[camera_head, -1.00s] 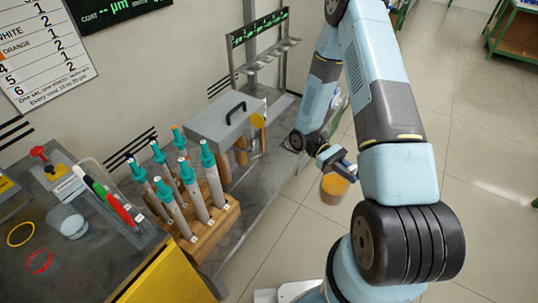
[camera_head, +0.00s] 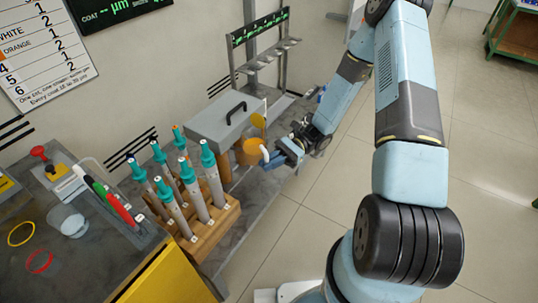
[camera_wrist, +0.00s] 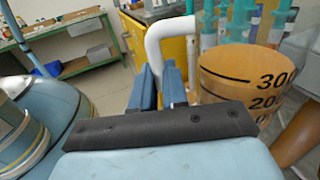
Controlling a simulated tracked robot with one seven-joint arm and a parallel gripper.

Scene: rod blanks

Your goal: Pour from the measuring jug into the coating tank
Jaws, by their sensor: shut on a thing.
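The measuring jug (camera_head: 248,152), with orange contents and black graduation marks, is at the shelf edge beside the grey lidded box. In the wrist view the jug (camera_wrist: 245,82) shows its 300 and 200 marks and looks about upright. My gripper (camera_head: 273,157) is shut on the jug's white handle (camera_wrist: 168,42); its blue fingers (camera_wrist: 160,88) are either side of it. A grey box (camera_head: 222,118) with a black-handled lid stands behind the jug. I cannot tell for sure whether it is the coating tank.
A wooden rack (camera_head: 205,222) holds several grey rods with teal tops, left of the jug. A bench (camera_head: 95,245) with a clear cup (camera_head: 68,221), pens and rings is farther left. A metal stand (camera_head: 265,58) rises behind. Open floor (camera_head: 345,190) lies to the right.

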